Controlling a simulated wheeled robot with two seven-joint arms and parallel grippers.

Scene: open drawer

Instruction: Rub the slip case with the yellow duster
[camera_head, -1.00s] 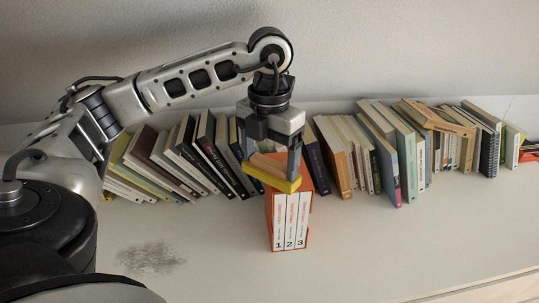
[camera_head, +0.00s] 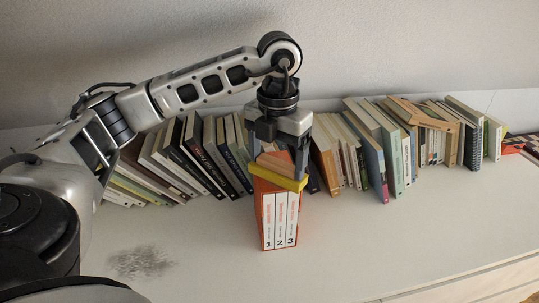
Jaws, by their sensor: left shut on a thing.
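The slip case (camera_head: 279,220) is an orange box with white spines numbered 1, 2 and 3, standing upright on the white surface at the middle of the head view. The yellow duster (camera_head: 277,178) has a wooden back and a yellow pad. My left gripper (camera_head: 281,160) points down and is shut on the duster's wooden part. The duster lies across the top of the slip case and hides most of it; it seems to touch, but I cannot be sure. My right gripper does not show.
A row of leaning books (camera_head: 205,160) stands behind the slip case along the wall, with more books (camera_head: 400,145) to the right. A dark grey smudge (camera_head: 141,262) marks the white surface (camera_head: 380,245) at the front left. The front of the surface is otherwise clear.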

